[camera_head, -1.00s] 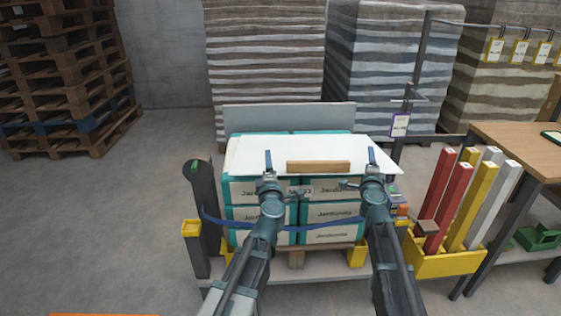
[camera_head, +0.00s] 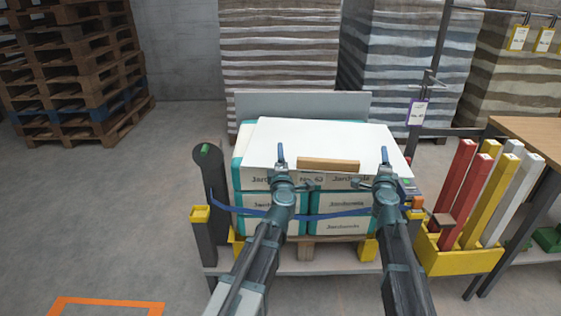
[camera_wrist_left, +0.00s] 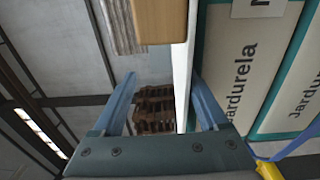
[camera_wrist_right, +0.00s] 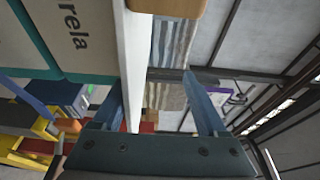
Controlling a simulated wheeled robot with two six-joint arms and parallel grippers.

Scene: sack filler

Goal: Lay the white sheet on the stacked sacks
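The white sheet (camera_head: 325,140) lies over the top of the stacked sacks (camera_head: 270,211), slightly askew; a teal strip of sack shows along its left side. A wooden bar (camera_head: 328,164) sits at the sheet's near edge. My left gripper (camera_head: 281,155) is at the near edge left of the bar, and my right gripper (camera_head: 384,155) is right of it. In the left wrist view, my left fingers (camera_wrist_left: 162,95) are apart with the sheet's edge (camera_wrist_left: 183,75) between them, close to one finger. In the right wrist view, my right fingers (camera_wrist_right: 155,95) also stand apart around the sheet (camera_wrist_right: 133,60).
A grey panel (camera_head: 303,105) stands behind the sacks. A dark post (camera_head: 208,175) is at the left, with a blue strap (camera_head: 250,213) across the front. A yellow bin (camera_head: 460,260) of coloured bars stands at the right. Floor is clear at the left.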

